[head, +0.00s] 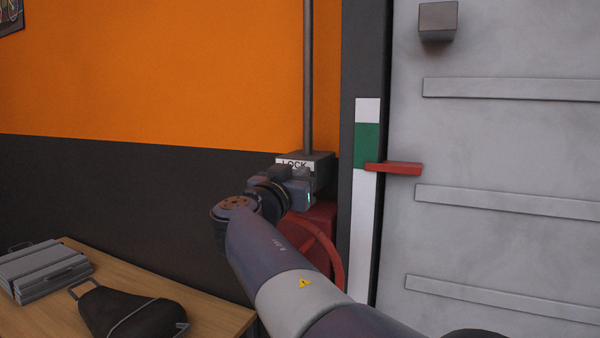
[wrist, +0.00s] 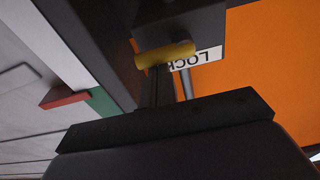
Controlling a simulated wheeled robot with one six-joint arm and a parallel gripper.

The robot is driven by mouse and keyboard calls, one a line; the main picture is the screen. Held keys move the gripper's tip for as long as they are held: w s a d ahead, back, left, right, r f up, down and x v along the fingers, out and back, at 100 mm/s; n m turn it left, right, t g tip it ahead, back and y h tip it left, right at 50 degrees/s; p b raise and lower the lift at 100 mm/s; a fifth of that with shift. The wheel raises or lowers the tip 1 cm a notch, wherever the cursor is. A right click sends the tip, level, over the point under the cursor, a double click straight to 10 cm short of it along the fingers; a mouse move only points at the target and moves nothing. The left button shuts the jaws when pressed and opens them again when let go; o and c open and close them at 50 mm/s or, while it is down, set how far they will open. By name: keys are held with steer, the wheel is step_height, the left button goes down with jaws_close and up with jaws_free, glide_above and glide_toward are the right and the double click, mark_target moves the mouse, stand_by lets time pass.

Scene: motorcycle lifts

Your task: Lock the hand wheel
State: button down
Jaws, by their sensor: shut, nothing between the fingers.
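The red hand wheel (head: 322,250) is at the wall beside the door frame, partly hidden behind my arm. Above it is a dark lock box (head: 322,165) with a white LOCK label (head: 291,163); in the wrist view the box (wrist: 190,22) and label (wrist: 209,55) appear upside down. A short yellow bar (wrist: 165,54) lies across the box's front in the wrist view. My gripper (head: 306,180) is in front of the box. In the wrist view its fingers (wrist: 157,70) are shut and empty, tips at the yellow bar; I cannot tell whether they touch.
A red pointer (head: 395,168) sits at the lower edge of the green band (head: 367,146) on a white strip. A grey ribbed door (head: 500,150) is at right. A wooden table (head: 215,305) at lower left holds a grey case (head: 45,268) and a black seat-like object (head: 125,312).

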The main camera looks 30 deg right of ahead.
steer(key=shift+s+f+m+b, duration=0.1)
steer(key=shift+f+m+b, duration=0.3)
steer(key=shift+m+b, duration=1.5)
steer(key=f+b, duration=0.1)
steer(key=b, duration=0.6)
steer(key=shift+s+d+f+m+g+h, duration=0.1)
steer(key=shift+f+m+g+h, duration=0.05)
steer(key=shift+m+g+h, duration=0.2)
steer(key=m+b, duration=0.1)
steer(key=b, duration=0.2)
steer(key=f+m+b, duration=0.1)
steer(key=m+b, duration=0.1)
steer(key=shift+g+b, duration=0.35)
steer(key=shift+b, duration=0.05)
steer(key=m+b, duration=0.2)
steer(key=f+m+g+b, duration=0.1)
steer(key=m+b, duration=0.1)
steer(key=m, duration=0.1)
steer(key=shift+b, duration=0.35)
steer(key=m, duration=0.1)
steer(key=m+b, duration=0.1)
steer(key=m, duration=0.1)
steer(key=w+m+b, duration=0.1)
steer(key=shift+a+f+m, duration=0.35)
steer(key=shift+w+a+f, duration=0.1)
steer(key=shift+f, duration=0.05)
steer(key=shift+w+a, duration=0.1)
steer(key=shift+w, duration=0.05)
steer(key=shift+f, duration=0.1)
